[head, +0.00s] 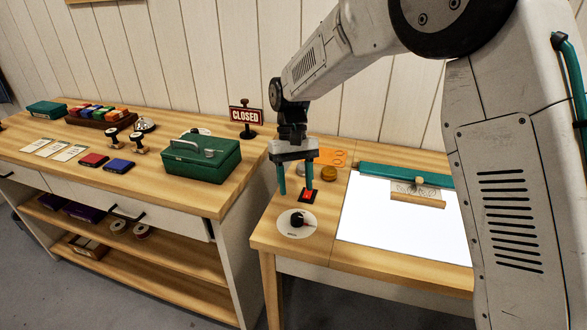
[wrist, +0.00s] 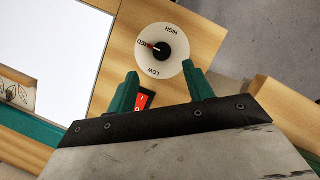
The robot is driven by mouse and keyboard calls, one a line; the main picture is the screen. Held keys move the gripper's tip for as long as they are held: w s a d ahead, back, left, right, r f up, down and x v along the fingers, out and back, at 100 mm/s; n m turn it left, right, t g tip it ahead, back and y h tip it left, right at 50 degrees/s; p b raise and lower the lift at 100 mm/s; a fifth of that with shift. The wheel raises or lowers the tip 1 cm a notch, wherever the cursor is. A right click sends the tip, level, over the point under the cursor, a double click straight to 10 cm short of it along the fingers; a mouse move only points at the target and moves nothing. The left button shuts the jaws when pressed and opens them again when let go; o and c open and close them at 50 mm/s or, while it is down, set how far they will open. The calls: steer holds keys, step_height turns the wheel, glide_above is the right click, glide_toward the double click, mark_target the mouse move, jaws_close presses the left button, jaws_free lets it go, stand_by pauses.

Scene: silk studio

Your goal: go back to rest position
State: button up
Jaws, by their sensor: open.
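My gripper (head: 296,190) is open and empty, with its two green fingers pointing down over the small wooden table (head: 262,228). It also shows in the wrist view (wrist: 161,85), fingers spread apart. A red rocker switch (head: 308,196) on a black base lies close by the fingertips; in the wrist view the switch (wrist: 143,101) is partly hidden behind the left finger. A round white dial with a black knob (head: 297,221) is just in front of the gripper. In the wrist view the dial (wrist: 160,50) reads LOW, MED and HIGH, and its red pointer is at MED.
A lit white panel (head: 390,225) with a green bar (head: 385,171) is right of the switch. Behind the gripper are an orange card (head: 332,156) and a small amber round thing (head: 329,174). A green box (head: 203,160) and CLOSED sign (head: 246,116) stand on the left counter.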

steer(key=s+d+r+m+t, duration=0.1)
steer(key=s+d+r+t, duration=0.1)
steer(key=s+d+r, duration=0.2)
steer(key=s+d+r+m+t, duration=0.1)
steer(key=s+d+r, duration=0.3)
steer(key=s+d, duration=0.7)
steer(key=s+d+r+m+t, duration=0.1)
steer(key=s+d+r+t, duration=0.2)
steer(key=s, duration=1.3)
steer(key=shift+d+r+y, duration=0.3)
steer(key=shift+d+r, duration=0.8)
steer(key=shift+d, duration=1.35)
